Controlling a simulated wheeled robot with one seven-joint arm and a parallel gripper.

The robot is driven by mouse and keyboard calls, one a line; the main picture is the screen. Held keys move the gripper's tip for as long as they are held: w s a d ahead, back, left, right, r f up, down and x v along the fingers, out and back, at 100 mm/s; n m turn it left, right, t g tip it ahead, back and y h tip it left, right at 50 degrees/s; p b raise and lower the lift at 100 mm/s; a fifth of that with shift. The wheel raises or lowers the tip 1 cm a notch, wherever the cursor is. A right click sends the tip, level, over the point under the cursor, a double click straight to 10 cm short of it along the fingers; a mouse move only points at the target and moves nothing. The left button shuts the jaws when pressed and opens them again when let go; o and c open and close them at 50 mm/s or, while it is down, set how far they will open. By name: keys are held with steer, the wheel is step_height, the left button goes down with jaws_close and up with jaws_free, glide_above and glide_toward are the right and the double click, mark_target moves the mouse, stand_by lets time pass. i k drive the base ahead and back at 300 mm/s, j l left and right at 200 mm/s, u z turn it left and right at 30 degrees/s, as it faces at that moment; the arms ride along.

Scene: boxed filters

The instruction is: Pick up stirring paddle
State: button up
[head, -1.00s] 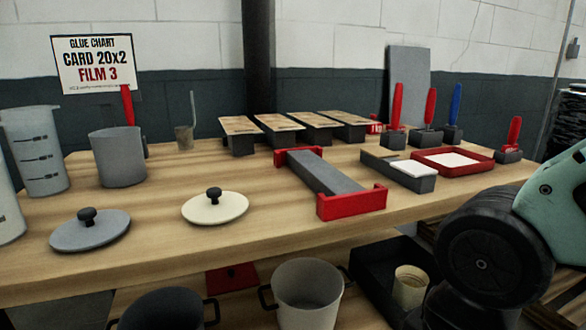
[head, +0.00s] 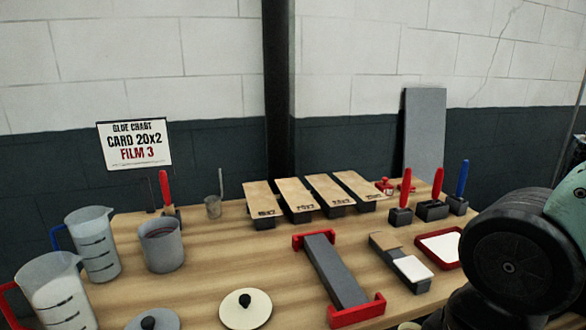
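A thin grey stick, which looks like the stirring paddle (head: 221,182), stands upright in a small translucent cup (head: 213,207) at the back left of the wooden bench (head: 200,285). A red-handled tool (head: 164,187) stands just left of it, its lower part partly hidden behind a grey pot (head: 161,247). I cannot tell for certain which of the two is the paddle. My gripper is out of view. Only dark and teal links of my arm show at the right edge, well away from the cup.
Two measuring jugs (head: 95,247) stand at the left. A cream lid (head: 245,309) lies in front. Several card-topped blocks (head: 296,196) line the back, beside a red-ended grey fixture (head: 335,270). Upright red and blue handles (head: 462,178) stand at the right. A sign (head: 134,145) stands behind.

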mark_target(170, 208)
steer(key=i+j+u, duration=0.15)
steer(key=i+u, duration=0.55)
steer(key=i, duration=0.15)
steer(key=i+u, duration=0.35)
steer(key=i+l, duration=0.05)
